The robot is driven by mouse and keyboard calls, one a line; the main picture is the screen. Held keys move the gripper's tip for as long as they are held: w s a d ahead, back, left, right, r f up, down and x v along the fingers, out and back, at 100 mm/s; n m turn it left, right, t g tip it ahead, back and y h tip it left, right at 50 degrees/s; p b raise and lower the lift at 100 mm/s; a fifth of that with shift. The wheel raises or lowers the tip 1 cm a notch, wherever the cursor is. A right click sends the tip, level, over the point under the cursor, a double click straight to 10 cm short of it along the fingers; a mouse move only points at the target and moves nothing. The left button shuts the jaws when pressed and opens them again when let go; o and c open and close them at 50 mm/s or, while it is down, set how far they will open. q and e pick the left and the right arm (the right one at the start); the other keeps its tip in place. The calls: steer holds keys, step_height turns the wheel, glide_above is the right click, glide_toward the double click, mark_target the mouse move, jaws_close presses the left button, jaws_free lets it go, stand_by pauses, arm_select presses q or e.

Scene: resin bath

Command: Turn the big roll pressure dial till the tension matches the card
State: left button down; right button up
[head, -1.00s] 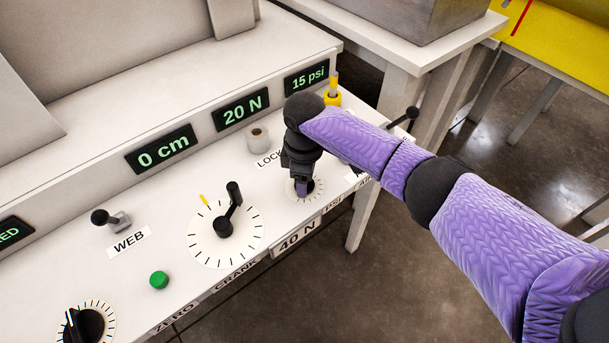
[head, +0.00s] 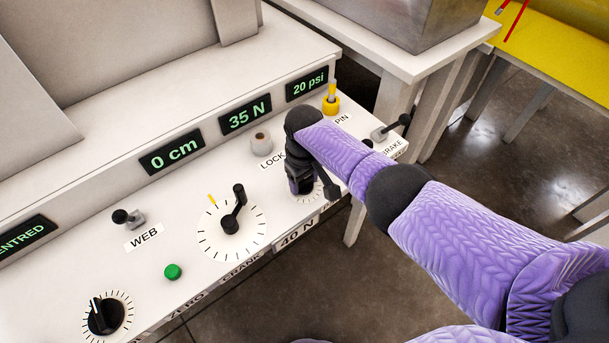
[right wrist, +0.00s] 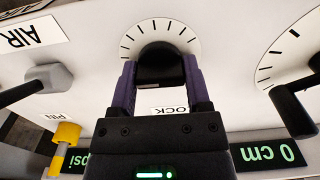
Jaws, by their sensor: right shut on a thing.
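The pressure dial (right wrist: 160,27) is a white round scale with black ticks and a black knob (right wrist: 160,66). In the head view the dial (head: 318,194) is mostly hidden under my right gripper (head: 302,187). My right gripper (right wrist: 160,80) is shut on the knob, one finger on each side. The tension display (head: 244,115) reads 35 N in green. The pressure display (head: 307,84) reads 20 psi. The card (head: 297,235) on the panel's front edge reads 40 N. My left gripper is not in view.
Left of the dial is the crank (head: 232,222) on its own scale. A green button (head: 173,272) and another black dial (head: 106,315) lie further left.

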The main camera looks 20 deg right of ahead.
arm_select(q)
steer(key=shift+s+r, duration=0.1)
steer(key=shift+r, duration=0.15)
arm_select(e)
steer(key=shift+m, duration=0.7)
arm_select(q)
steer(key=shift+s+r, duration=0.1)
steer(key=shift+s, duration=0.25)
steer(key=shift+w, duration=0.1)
arm_select(e)
steer(key=o, duration=0.9)
steer(key=shift+c, duration=0.2)
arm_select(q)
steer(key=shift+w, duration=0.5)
arm_select(e)
steer(key=o, duration=0.4)
steer(key=shift+r, duration=0.1)
step_height(320, 180, up, 9)
steer(key=p, duration=0.7)
steer(key=shift+r, duration=0.45)
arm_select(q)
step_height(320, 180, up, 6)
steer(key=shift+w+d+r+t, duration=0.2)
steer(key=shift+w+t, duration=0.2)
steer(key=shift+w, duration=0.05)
